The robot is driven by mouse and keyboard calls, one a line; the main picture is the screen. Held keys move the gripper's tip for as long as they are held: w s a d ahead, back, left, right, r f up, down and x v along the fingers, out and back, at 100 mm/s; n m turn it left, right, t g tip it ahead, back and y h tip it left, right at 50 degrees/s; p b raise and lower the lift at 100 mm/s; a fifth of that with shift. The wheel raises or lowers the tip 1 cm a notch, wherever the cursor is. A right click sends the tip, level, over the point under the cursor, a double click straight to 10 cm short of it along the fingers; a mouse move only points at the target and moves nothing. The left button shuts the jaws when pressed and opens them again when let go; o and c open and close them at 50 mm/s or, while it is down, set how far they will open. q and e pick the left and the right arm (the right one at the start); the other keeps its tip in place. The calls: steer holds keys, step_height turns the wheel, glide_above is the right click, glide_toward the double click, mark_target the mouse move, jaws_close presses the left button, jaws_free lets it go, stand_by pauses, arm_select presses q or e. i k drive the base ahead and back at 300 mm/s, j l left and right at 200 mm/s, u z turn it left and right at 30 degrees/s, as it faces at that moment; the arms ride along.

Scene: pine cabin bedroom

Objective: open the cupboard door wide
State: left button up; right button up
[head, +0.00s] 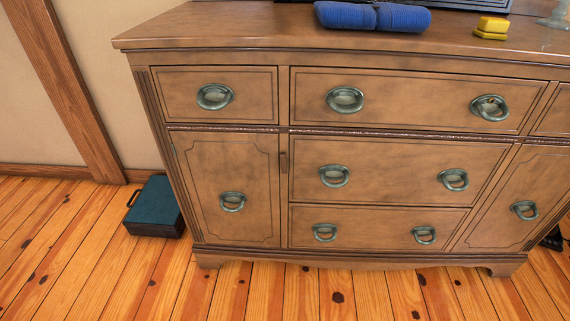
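A brown wooden dresser (225,145) fills most of the head view. A hinge shows on the door's left edge. Another cupboard door (500,225) at the lower right is also shut, with a similar ring handle (524,210), and its right part runs out of the picture. Neither of my grippers is in view.
Several drawers (400,165) between and above the doors are shut. A blue rolled item (372,16) and yellow blocks (491,27) lie on top. A teal-topped case (155,205) stands on the floor left of the dresser. The plank floor (330,290) in front is clear.

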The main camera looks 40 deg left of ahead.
mark_target(233, 180)
steer(key=u, duration=1.45)
